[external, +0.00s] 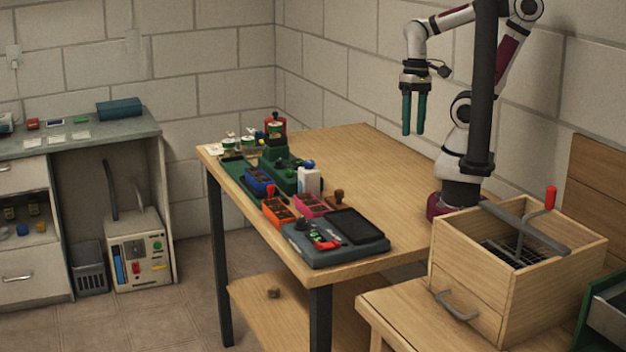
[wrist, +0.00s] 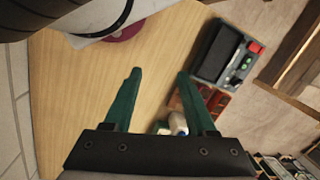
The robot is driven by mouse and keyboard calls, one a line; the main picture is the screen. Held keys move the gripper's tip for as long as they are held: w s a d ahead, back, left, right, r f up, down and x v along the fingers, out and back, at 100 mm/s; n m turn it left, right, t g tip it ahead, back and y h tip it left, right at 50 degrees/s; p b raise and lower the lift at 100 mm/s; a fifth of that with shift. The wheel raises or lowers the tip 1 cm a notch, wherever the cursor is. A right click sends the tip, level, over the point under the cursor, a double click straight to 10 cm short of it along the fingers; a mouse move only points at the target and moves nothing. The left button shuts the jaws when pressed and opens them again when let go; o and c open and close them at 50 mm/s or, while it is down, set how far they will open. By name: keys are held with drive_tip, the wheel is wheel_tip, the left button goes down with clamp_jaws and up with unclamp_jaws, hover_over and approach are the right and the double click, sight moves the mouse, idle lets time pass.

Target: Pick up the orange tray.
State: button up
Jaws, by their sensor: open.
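The orange tray (external: 277,213) sits on the wooden table near its front-left edge, with dark cells and a red-handled item at its back. A pink tray (external: 309,206) stands just right of it, and a blue tray (external: 258,181) behind it. In the wrist view, the orange tray (wrist: 217,102) appears small at the right, beyond my right finger. My gripper (external: 413,128) hangs high above the back right of the table, fingers down, well away from the tray. In the wrist view, its green fingers (wrist: 159,76) are apart with bare table between them.
A dark grey stamp-pad base (external: 336,250) lies in front of the orange tray. A white bottle (external: 309,180), a wooden stamp (external: 338,199) and green racks (external: 287,174) crowd behind it. The table's right half is clear. A wooden box (external: 515,300) stands at the lower right.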

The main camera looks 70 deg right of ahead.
drive_tip(key=o, duration=0.5)
drive_tip(key=m+h, duration=0.2)
drive_tip(key=m, duration=0.1)
hover_over(279, 209)
wheel_tip(279, 209, down, 6)
drive_tip(key=shift+r, duration=0.1)
wheel_tip(279, 209, down, 16)
drive_tip(key=shift+a+r, duration=0.1)
drive_tip(key=shift+r, duration=0.05)
